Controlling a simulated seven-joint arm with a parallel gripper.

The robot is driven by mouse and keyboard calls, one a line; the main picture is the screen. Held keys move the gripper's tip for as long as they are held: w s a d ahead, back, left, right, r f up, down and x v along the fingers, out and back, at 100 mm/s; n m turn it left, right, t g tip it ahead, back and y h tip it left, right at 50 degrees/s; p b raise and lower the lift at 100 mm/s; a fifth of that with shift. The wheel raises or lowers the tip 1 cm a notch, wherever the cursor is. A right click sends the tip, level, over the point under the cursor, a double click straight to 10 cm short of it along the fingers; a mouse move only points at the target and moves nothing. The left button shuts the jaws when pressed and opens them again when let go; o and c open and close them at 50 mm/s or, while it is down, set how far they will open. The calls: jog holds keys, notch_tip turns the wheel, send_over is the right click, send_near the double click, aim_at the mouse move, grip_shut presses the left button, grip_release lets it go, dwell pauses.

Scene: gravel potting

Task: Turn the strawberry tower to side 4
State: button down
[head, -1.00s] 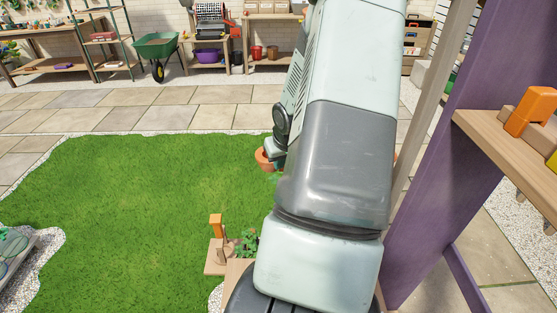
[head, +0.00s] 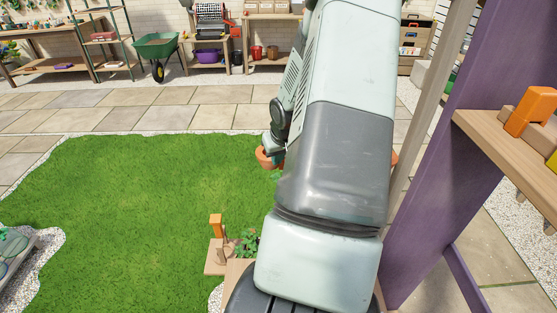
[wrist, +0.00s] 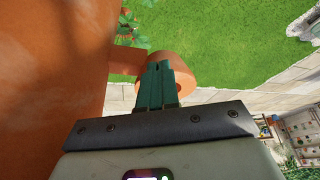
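The strawberry tower (wrist: 45,80) is terracotta orange and fills the left of the wrist view, very close. My gripper (wrist: 160,66) has teal fingers side by side, looking shut. The tips overlap the near side of the cup; whether they pinch or only touch it is unclear. The side numbers are not visible.
Lawn (head: 140,210) lies open to the left of my arm. A purple post (head: 435,150) and a wooden shelf (head: 500,150) with an orange-handled tool stand close on the right. A green wheelbarrow (head: 156,45) is far back.

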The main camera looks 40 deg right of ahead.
jog(key=w+d+m+h, duration=0.1)
jog(key=w+d+m, duration=0.2)
jog(key=w+d, duration=0.4)
jog(key=d+m+g+h, duration=0.1)
jog(key=d+m+g, duration=0.4)
jog(key=d+m, duration=0.8)
jog(key=shift+d+f+m, duration=0.2)
jog(key=shift+d+m, duration=0.2)
jog(key=shift+d, duration=0.05)
jog(key=shift+s, duration=0.1)
jog(key=w+a+r, duration=0.3)
jog(key=a+r, duration=0.4)
jog(key=r, duration=0.2)
jog(key=shift+r, duration=0.35)
